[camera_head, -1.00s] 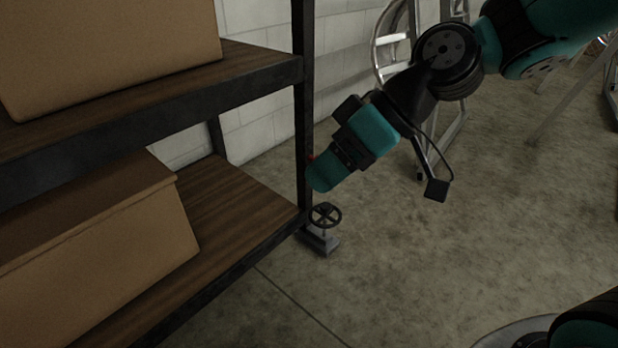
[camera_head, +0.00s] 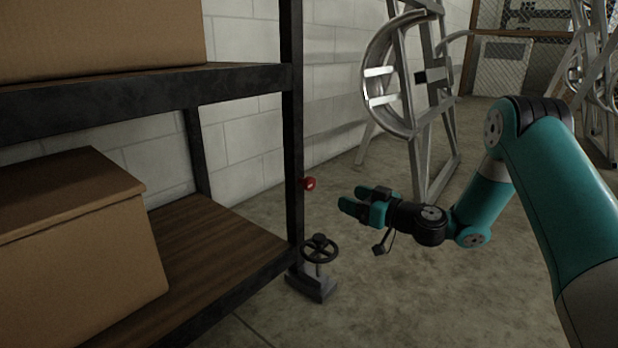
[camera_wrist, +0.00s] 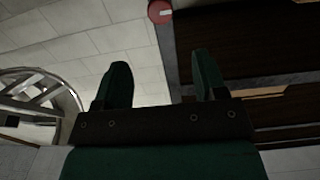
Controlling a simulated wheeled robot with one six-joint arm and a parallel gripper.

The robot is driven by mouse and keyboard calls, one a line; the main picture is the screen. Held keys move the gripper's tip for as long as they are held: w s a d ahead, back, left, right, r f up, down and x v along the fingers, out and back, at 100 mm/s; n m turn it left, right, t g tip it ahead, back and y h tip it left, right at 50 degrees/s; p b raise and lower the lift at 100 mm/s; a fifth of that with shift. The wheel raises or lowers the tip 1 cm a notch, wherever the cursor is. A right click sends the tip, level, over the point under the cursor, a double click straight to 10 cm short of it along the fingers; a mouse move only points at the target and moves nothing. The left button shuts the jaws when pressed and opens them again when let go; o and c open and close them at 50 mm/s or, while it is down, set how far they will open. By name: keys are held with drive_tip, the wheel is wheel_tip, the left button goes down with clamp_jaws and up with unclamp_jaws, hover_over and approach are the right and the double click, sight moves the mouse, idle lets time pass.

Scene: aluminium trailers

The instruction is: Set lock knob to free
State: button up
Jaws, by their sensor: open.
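A small red knob (camera_head: 309,183) sits on the side of the shelf's dark corner post in the head view. It also shows as a red disc (camera_wrist: 160,11) at the top of the wrist view, beyond my fingertips. Which setting it is on is too small to tell. My gripper (camera_head: 352,200) is open and empty, to the right of the knob and a little lower, apart from it. In the wrist view my gripper's (camera_wrist: 160,78) two green fingers are spread, with the wall and post behind them.
A black handwheel on a grey base (camera_head: 318,250) stands at the foot of the post, below the knob. The shelf (camera_head: 220,235) holds cardboard boxes (camera_head: 80,235). A metal ladder-like frame (camera_head: 425,100) stands behind my arm. Floor at the front right is clear.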

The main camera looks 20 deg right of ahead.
sight(312, 184)
drive_tip(key=p+x, duration=0.8)
drive_tip(key=x, duration=0.5)
drive_tip(key=shift+w+a+f, duration=0.15)
drive_tip(key=shift+w+a, duration=0.3)
drive_tip(key=shift+w, duration=0.15)
drive_tip(key=shift+c, duration=0.2)
